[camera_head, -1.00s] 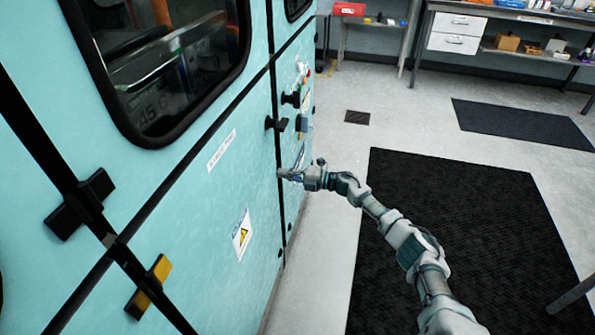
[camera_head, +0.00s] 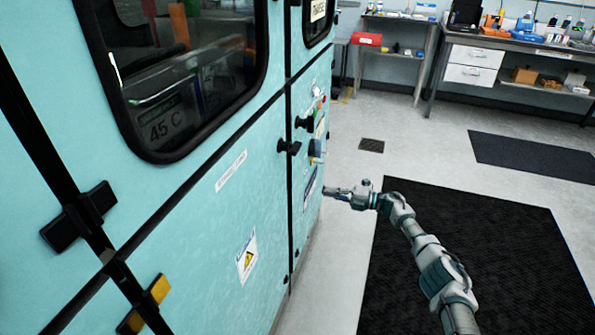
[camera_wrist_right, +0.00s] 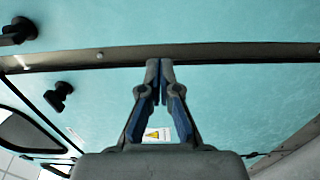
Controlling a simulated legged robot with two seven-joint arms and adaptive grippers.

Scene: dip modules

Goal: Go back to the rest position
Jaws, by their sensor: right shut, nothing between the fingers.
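My right gripper (camera_head: 331,192) reaches out from the lower right in the head view, in front of the teal cabinet's (camera_head: 205,200) edge, with its arm over the floor. In the right wrist view the gripper (camera_wrist_right: 160,64) has its fingertips together with nothing between them, facing the teal panel (camera_wrist_right: 230,90). A dark metal strip (camera_wrist_right: 230,53) crosses the panel behind the fingertips. I cannot tell the exact gap to the cabinet. My left gripper is not in view.
The cabinet has black knobs (camera_head: 289,147), a dark window (camera_head: 180,70) and a yellow warning label (camera_head: 247,258). A black mat (camera_head: 480,250) lies on the floor at right. A workbench (camera_head: 520,43) with bottles and boxes stands at the back.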

